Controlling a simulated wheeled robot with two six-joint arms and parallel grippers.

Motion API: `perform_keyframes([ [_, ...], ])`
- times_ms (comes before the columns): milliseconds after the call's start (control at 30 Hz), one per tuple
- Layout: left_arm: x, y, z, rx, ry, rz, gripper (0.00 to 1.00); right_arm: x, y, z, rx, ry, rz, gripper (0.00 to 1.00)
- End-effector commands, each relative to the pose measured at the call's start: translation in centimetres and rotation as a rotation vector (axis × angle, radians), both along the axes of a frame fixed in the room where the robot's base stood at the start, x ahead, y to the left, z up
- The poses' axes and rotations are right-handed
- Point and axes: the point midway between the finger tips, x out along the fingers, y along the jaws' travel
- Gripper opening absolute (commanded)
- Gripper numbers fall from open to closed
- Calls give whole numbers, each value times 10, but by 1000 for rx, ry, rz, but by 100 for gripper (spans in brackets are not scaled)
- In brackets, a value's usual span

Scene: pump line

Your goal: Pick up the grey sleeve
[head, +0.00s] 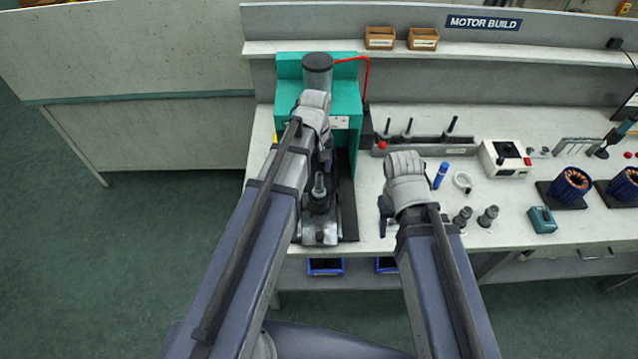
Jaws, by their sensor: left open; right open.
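I cannot tell for certain which part is the grey sleeve. Two small dark grey flanged parts, a left one (463,217) and a right one (488,216), stand upright on the bench right of my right arm. Another grey upright part (319,190) stands on the base of the green press (290,105). My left gripper (326,155) is in front of the press column, above and behind that part; its fingers are mostly hidden by the wrist. My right gripper (386,214) is open over the bench's front area, left of the two flanged parts, with nothing visible in it.
A grey rack (425,147) with upright dark pins stands behind. A white ring (462,181), blue tube (440,175), white box (505,159), teal device (542,219) and blue-wound stators (571,184) lie to the right. Blue bins (326,266) hang under the front edge.

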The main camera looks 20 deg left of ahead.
Motion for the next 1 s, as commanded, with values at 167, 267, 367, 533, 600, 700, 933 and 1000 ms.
perform_keyframes([
  [167, 0, -1, -4, 0, 0, -1, 63, 0, 0, -4, 0, 0, 0, 50],
  [267, 1, -2, -14, 0, 0, -1, 63, 0, 0, -14, 0, 0, 0, 50],
  [367, 1, -4, -26, 0, 0, -1, 63, 0, 0, -26, 0, 0, -1, 50],
  [533, 2, -5, -47, 0, 0, -1, 63, 0, 0, -47, 0, 0, -2, 50],
  [600, 2, -5, -51, 0, 0, -1, 63, 0, 0, -51, 0, 0, -2, 50],
  [700, 2, -5, -52, 0, 0, -1, 63, 0, 0, -52, 0, 0, -2, 50],
  [933, 2, -5, -50, 0, 0, -1, 57, 0, 0, -50, 0, 0, -2, 50],
  [1000, 2, -5, -50, 0, 0, -1, 50, 0, 0, -50, 0, 0, -2, 50],
])
